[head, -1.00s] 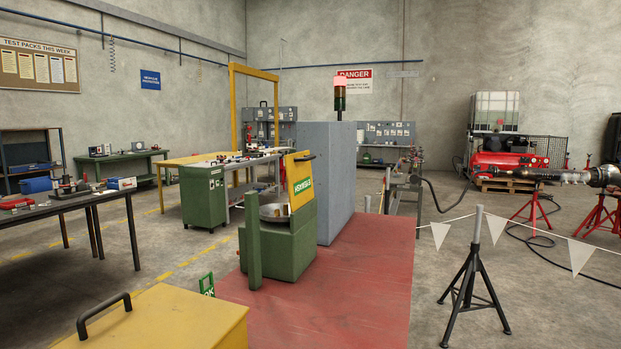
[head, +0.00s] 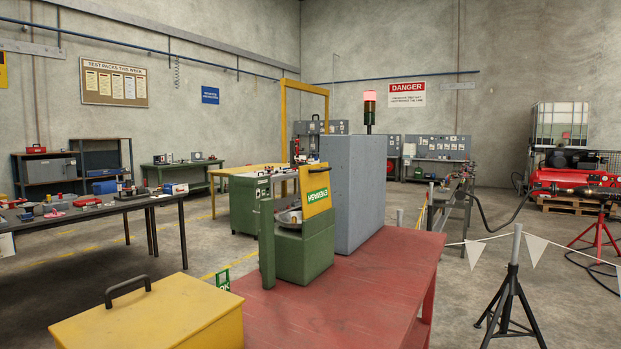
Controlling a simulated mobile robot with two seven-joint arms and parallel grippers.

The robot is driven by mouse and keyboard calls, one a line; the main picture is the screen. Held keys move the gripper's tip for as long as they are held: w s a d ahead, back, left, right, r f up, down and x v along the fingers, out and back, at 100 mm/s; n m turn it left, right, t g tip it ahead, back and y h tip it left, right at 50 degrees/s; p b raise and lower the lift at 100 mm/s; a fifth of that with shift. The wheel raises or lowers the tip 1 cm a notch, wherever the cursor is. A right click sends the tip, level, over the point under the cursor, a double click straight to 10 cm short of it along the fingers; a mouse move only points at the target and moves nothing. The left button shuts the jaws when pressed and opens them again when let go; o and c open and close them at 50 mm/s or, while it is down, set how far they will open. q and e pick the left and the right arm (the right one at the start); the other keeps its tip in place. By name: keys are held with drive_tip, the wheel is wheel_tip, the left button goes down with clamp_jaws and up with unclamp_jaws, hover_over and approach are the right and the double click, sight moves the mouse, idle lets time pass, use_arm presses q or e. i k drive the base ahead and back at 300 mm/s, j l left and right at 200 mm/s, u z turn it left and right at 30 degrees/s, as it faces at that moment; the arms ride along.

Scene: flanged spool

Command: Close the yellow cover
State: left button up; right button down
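A yellow cover (head: 318,196) with a green-and-white label stands raised, tilted back, on a green machine (head: 306,257) on the red platform. The open top below it shows a round metal bowl (head: 288,217). A green post (head: 267,245) stands at the machine's left. In the near left foreground is a yellow box (head: 150,322) with a flat, closed-looking top and a black handle (head: 128,289). Neither of my grippers is in view.
The red platform (head: 365,285) is clear right of the machine. A tall grey cabinet (head: 352,190) stands behind it. A black stand (head: 510,300) with a pennant line is at right. A cluttered table (head: 85,212) is at left.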

sight(313, 180)
drive_tip(key=i+l+u, duration=0.15)
drive_tip(key=u, duration=0.25)
drive_tip(key=i+l+u, duration=0.1)
drive_tip(key=l+u, duration=0.5)
drive_tip(key=u, duration=0.15)
drive_tip(key=i+l+u, duration=0.1)
drive_tip(key=l+u, duration=0.4)
drive_tip(key=l, duration=0.55)
drive_tip(key=l+u, duration=0.15)
drive_tip(key=l, duration=0.6)
drive_tip(key=k+l+u, duration=0.15)
drive_tip(key=l, duration=0.55)
